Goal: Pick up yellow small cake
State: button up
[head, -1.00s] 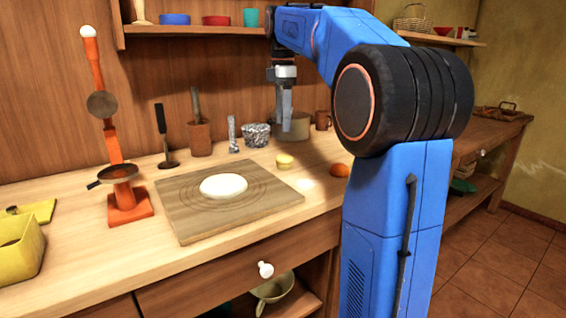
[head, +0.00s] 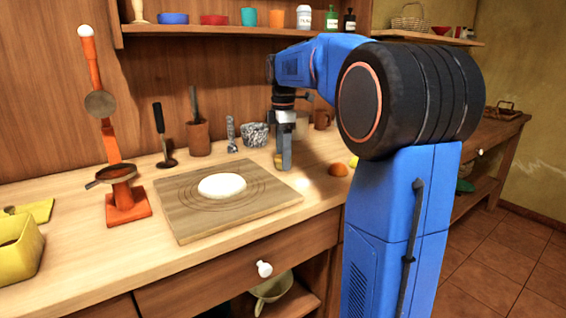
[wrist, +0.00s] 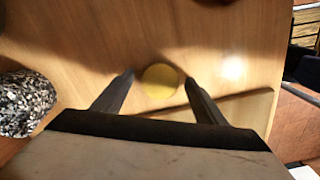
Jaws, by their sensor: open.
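The yellow small cake (wrist: 160,80) is a round yellow piece on the wooden counter in the wrist view. It lies between and slightly beyond the two fingertips of my gripper (wrist: 157,78), with a gap to each finger. In the head view, my gripper (head: 283,160) points down at the counter beside the cutting board's far right corner. The cake (head: 278,161) is mostly hidden behind the finger there, with only a sliver of yellow showing. My gripper is open and holds nothing.
A speckled stone mortar (wrist: 25,103) stands left of my gripper. The cutting board (head: 190,222) carries a white dough disc (head: 222,186). An orange round item (head: 338,170) lies to the right, with a yellow item (head: 353,162) partly hidden behind my arm.

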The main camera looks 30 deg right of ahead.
jog(key=shift+f, duration=0.3)
jog(key=shift+c, duration=0.6)
jog(key=c, duration=1)
